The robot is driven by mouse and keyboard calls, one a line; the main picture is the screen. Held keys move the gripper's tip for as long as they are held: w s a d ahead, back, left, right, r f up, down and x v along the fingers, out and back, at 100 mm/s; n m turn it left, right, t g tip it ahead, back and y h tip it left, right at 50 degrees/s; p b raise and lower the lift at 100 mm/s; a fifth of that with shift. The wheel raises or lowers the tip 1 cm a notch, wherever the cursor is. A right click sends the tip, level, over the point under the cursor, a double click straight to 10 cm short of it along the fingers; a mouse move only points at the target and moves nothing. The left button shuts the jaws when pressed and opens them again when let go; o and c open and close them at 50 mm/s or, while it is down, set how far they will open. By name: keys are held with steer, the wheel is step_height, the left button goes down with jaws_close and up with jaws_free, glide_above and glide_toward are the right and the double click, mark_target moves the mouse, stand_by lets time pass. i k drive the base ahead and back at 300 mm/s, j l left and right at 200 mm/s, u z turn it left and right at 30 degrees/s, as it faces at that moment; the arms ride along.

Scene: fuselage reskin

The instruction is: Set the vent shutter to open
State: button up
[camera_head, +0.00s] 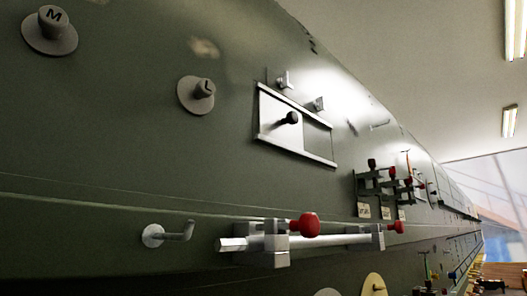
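The vent shutter (275,130) is a pale flat plate with a black knob (289,118), on the green fuselage wall right of the picture's middle. It sits between two light rails, an upper one (300,106) and a lower one (310,156). The plate fills the left part of the rail frame. The right part (318,138) shows a dark green surface; I cannot tell whether it is a hole or skin. My gripper is not in view.
Round knobs marked M (50,30) and L (199,93) stick out at the left. Below are a hook (175,233) and a clamped bar with red knobs (306,225). Red-handled levers (375,180) stand at the right. Small brackets (285,80) sit above the shutter.

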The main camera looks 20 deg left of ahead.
mark_target(278, 121)
steer(key=u, duration=0.85)
